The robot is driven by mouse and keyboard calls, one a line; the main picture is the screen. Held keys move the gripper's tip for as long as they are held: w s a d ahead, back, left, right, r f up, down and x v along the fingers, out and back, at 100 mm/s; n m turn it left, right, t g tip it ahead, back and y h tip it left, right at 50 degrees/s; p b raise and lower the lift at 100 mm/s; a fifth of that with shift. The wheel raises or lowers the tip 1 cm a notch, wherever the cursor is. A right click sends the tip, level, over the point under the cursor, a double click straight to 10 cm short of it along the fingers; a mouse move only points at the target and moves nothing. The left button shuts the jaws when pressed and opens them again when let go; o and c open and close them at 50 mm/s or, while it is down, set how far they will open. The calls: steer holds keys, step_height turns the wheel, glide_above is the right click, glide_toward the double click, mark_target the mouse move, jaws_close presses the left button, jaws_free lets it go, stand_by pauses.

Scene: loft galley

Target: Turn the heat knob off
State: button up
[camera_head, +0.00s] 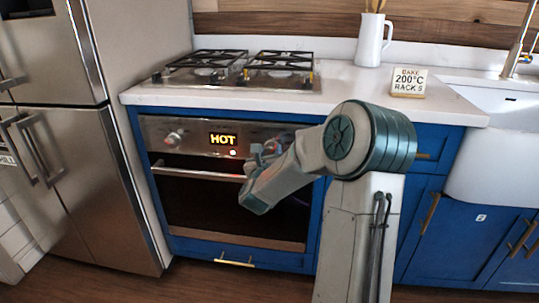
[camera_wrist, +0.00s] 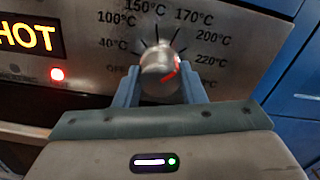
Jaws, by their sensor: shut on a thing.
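The heat knob (camera_wrist: 157,68) is a round metal knob on the oven's steel panel, seen in the wrist view. Its red mark is on its right side, towards the 200°C and 220°C labels. An OFF label (camera_wrist: 117,72) lies to its lower left, partly hidden by my left finger. My gripper (camera_wrist: 160,82) is shut on the knob, one blue-grey finger on each side. In the head view my gripper (camera_head: 268,150) is at the right part of the oven panel, and my arm hides most of this knob. The display (camera_head: 222,139) reads HOT, with a red lamp (camera_head: 233,153) lit below it.
Another knob (camera_head: 174,137) sits at the panel's left. The oven handle (camera_head: 198,172) runs just below the panel. Above are the counter and gas hob (camera_head: 240,70), with a white jug (camera_head: 370,42) and a sign (camera_head: 408,82) reading BAKE 200°C RACK 5. A steel fridge (camera_head: 95,140) stands left.

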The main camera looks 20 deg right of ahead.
steer(key=n+b, duration=0.1)
steer(key=n, duration=0.1)
steer(key=n+b, duration=0.2)
steer(key=shift+a+f, duration=0.1)
steer(key=shift+f, duration=0.1)
steer(key=n+b, duration=0.2)
steer(key=n, duration=0.1)
steer(key=shift+n+b, duration=0.35)
steer(key=shift+n, duration=0.05)
steer(key=n+b, duration=0.1)
steer(key=n, duration=0.2)
steer(key=shift+n+b, duration=0.3)
steer(key=shift+b, duration=0.1)
steer(key=n+b, duration=0.1)
steer(key=n, duration=0.2)
steer(key=shift+r+n, duration=0.1)
steer(key=shift+n, duration=0.2)
steer(key=n, duration=0.3)
steer(key=shift+r+n, duration=0.1)
steer(key=shift+n, duration=0.2)
steer(key=n, duration=0.3)
steer(key=shift+n+p, duration=0.3)
steer(key=shift+n, duration=0.1)
steer(key=n+p, duration=0.1)
steer(key=n, duration=0.2)
steer(key=shift+n+p, duration=0.6)
steer(key=shift+n, duration=1.2)
